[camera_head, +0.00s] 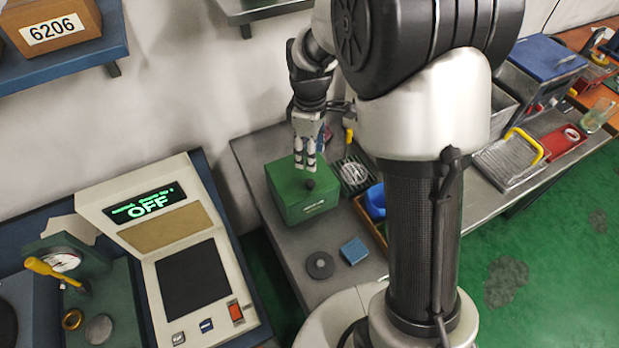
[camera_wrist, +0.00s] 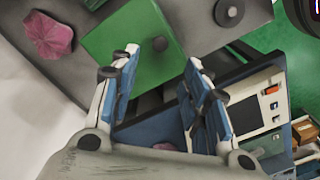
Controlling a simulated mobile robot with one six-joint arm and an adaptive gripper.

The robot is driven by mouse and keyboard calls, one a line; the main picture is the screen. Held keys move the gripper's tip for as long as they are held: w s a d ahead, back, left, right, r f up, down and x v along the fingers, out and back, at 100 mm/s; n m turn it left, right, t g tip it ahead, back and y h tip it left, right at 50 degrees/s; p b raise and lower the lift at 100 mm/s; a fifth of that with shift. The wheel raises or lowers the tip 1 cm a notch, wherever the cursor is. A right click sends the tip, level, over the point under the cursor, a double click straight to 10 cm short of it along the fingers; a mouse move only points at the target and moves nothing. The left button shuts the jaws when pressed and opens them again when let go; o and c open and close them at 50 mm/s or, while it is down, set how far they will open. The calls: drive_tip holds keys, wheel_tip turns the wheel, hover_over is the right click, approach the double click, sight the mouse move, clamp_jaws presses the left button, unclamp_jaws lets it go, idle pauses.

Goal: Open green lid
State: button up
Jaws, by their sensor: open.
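The green lid (camera_head: 285,187) sits closed on a green box (camera_head: 312,213) on the grey bench, with a small dark knob (camera_head: 309,184) on top. My gripper (camera_head: 305,162) is above the lid, pointing down, fingertips close to the knob. In the wrist view, the open gripper (camera_wrist: 162,68) has its fingers spread, with the green lid (camera_wrist: 130,35) beyond them. The knob (camera_wrist: 160,43) shows between and just past the fingertips. I cannot tell the exact gap to the knob. Nothing is held.
A dark round disc (camera_head: 320,265) and a blue block (camera_head: 354,251) lie in front of the box. A beige control panel (camera_head: 188,260) stands left. A pink cloth (camera_wrist: 50,36) lies behind.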

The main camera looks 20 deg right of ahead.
sight(310, 182)
wheel_tip(310, 182, down, 11)
drive_tip(key=b, duration=0.2)
drive_tip(key=shift+f+b, duration=0.2)
drive_tip(key=shift+b, duration=0.15)
drive_tip(key=shift+c, duration=0.3)
clamp_jaws()
